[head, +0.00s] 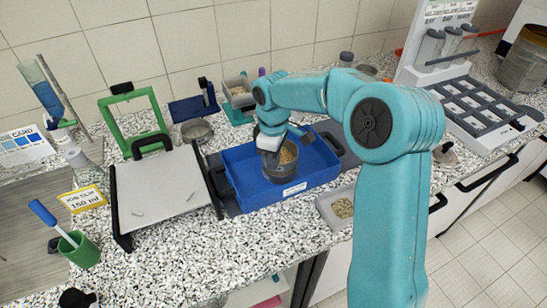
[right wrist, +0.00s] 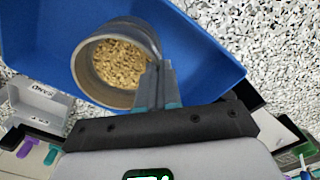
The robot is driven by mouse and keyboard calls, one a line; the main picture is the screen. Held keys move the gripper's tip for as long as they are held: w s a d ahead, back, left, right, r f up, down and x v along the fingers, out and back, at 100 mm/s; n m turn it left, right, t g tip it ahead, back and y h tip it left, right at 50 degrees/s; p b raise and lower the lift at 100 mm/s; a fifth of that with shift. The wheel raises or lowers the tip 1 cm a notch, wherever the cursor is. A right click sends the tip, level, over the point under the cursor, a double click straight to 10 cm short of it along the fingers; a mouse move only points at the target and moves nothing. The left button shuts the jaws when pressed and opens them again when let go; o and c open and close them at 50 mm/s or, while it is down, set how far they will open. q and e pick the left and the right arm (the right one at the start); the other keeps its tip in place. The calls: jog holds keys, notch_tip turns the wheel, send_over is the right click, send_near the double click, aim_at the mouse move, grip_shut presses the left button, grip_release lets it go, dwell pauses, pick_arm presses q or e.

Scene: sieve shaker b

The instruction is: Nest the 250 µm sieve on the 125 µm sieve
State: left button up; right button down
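A grey, round-walled sieve (head: 270,167) with tan grains inside stands in or just over the blue tray (head: 314,176). In the right wrist view the sieve (right wrist: 118,72) shows its open mouth with the grains in it. I cannot read a mesh size on it, nor tell whether it is one sieve or a stack. My right gripper (head: 272,140) is at its rim; in the right wrist view its fingers (right wrist: 160,84) are close together on the sieve wall. A shallow grey round dish (head: 196,131) lies behind the tray to the left. My left gripper is not in view.
A white-topped board (head: 160,187) with black sides stands left of the tray. A small grey box with grains (head: 340,208) is at the tray's front right. A green frame (head: 130,112) stands at the back. Speckled counter is free at the front.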

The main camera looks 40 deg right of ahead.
jog(key=shift+f+b, duration=0.3)
jog(key=shift+f, duration=0.3)
dwell(0.7)
jog(key=c, duration=1.3)
grip_release()
jog(key=shift+o, duration=0.2)
jog(key=shift+r, duration=0.1)
notch_tip(320, 180, up, 7)
jog(key=p, duration=0.6)
jog(key=shift+s, duration=0.1)
